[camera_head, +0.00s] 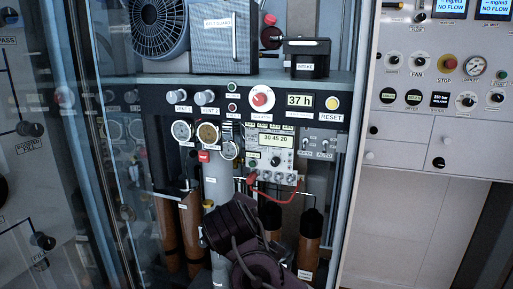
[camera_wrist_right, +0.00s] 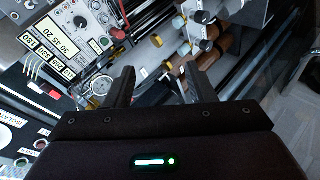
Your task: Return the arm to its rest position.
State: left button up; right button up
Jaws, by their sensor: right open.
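My right gripper (camera_wrist_right: 158,76) is open in the right wrist view. Its two dark fingers stand apart, with nothing held between them. In the head view my dark right arm and gripper (camera_head: 245,245) are at the bottom middle, in front of the cylinders below the fill panel (camera_head: 273,150). The fingertips are hard to make out there. My left gripper does not show in either view.
Brown cylinders (camera_head: 310,235) and a grey cylinder (camera_head: 217,180) stand under the panel. A red lead (camera_head: 275,197) loops below the grey meter box. A glass door (camera_head: 95,150) stands at left; a white cabinet (camera_head: 400,215) is at right.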

jog(key=s+d+f+m+g+y, duration=0.1)
jog(key=s+d+f+m+g, duration=0.15)
jog(key=s+d+f, duration=0.4)
jog(key=s+d+f+m+g+y, duration=0.1)
jog(key=s+d+f+m+g, duration=0.2)
jog(key=f, duration=0.6)
jog(key=s+d+f+m+g+h, duration=0.1)
jog(key=s+d+f+m, duration=0.1)
jog(key=s+d+f, duration=0.3)
jog(key=s+d+f+m+g, duration=0.1)
jog(key=s+d+f+m, duration=0.1)
jog(key=s+d, duration=0.45)
jog(key=s+d+f+m+h, duration=0.1)
jog(key=s+d+f+m, duration=0.2)
jog(key=s, duration=0.4)
jog(key=s+f+n+g, duration=0.2)
jog(key=s+f, duration=0.1)
jog(key=f, duration=2.8)
jog(key=s+d+f, duration=0.3)
jog(key=s+f, duration=1.4)
jog(key=s, duration=0.2)
jog(key=shift+d+g, duration=0.2)
jog(key=shift+g, duration=0.15)
